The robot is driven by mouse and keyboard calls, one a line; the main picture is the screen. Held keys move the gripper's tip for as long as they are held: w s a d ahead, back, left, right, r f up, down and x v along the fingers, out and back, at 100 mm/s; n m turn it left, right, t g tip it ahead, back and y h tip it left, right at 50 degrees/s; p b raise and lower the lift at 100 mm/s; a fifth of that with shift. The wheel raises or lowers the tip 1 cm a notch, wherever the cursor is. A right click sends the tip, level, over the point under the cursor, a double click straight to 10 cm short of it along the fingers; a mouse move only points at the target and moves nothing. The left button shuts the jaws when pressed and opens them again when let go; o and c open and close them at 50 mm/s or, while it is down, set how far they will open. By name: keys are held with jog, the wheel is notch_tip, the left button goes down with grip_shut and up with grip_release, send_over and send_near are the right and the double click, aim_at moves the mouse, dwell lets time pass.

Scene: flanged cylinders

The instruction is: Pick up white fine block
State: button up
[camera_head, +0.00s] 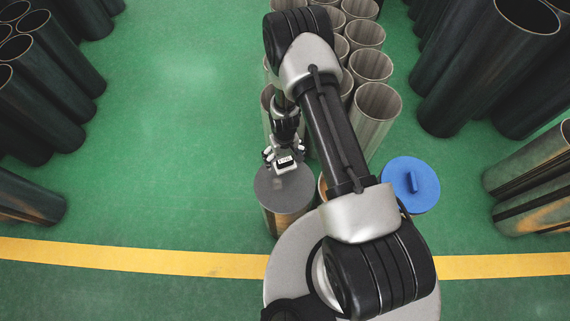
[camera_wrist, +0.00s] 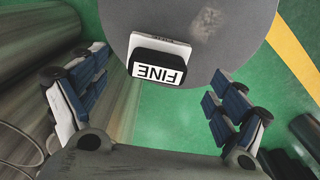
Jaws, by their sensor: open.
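The white fine block (camera_wrist: 160,62) has a black and white face marked "FINE". It rests on a round grey top (camera_wrist: 120,18), near its edge. In the head view the block (camera_head: 286,163) is small, on the grey top (camera_head: 284,188) of a cylinder. My gripper (camera_wrist: 157,82) is open, with its blue-padded fingers apart to the left and right of the block and nothing between them touching it visibly. In the head view my gripper (camera_head: 284,153) is just above or behind the block; the exact height gap is unclear.
A blue disc with a raised handle (camera_head: 411,184) lies to the right, beyond my arm. Grey metal tubes (camera_head: 376,104) stand in rows behind. Dark cylinders (camera_head: 58,70) stand at both sides. Green floor is free at left, with a yellow line (camera_head: 130,257) in front.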

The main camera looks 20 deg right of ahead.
aim_at(285, 160)
notch_tip(285, 160, down, 4)
jog(key=shift+d+f+b, duration=0.15)
jog(key=shift+f+b, duration=0.1)
jog(key=shift+b, duration=0.45)
jog(key=shift+r, duration=0.1)
jog(key=shift+c, duration=0.6)
jog(key=c, duration=1.2)
notch_tip(285, 160, up, 20)
jog(key=p, duration=0.5)
